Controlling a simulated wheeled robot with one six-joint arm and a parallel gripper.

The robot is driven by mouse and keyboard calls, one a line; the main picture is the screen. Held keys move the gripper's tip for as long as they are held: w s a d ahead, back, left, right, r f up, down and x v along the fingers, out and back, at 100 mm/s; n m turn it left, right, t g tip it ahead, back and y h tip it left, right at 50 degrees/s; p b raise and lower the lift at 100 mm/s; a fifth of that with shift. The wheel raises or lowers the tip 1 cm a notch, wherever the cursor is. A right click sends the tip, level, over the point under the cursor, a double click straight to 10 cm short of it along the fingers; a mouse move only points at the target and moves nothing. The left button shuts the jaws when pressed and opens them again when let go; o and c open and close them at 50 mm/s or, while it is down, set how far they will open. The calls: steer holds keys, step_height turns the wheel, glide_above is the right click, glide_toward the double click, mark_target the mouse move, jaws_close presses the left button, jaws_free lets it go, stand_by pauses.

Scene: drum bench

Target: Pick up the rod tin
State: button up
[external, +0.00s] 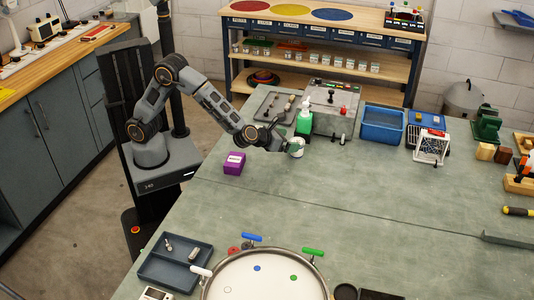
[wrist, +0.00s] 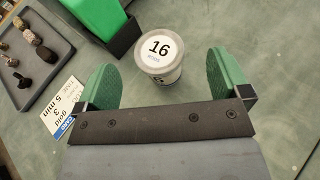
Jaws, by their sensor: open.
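The rod tin (wrist: 160,48) is a small round tin with a pale lid marked "16" and smaller lettering below. It stands upright on the green bench top, ahead of and between my gripper's fingers in the wrist view. In the external view the tin (external: 298,143) is partly hidden at the end of my arm. My gripper (wrist: 162,82) is open, with one green finger pad to each side of the tin's near part. Gaps show between the tin and both pads. My gripper also shows in the external view (external: 291,148).
A purple box (external: 234,163) sits left of my gripper.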

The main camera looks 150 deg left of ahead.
mark_target(299, 141)
steer(key=shift+p+x, duration=0.3)
steer(key=shift+x, duration=2.45)
steer(key=shift+s+f, duration=0.15)
steer(key=shift+s, duration=0.05)
steer(key=c, duration=1)
steer(key=shift+c, duration=0.5)
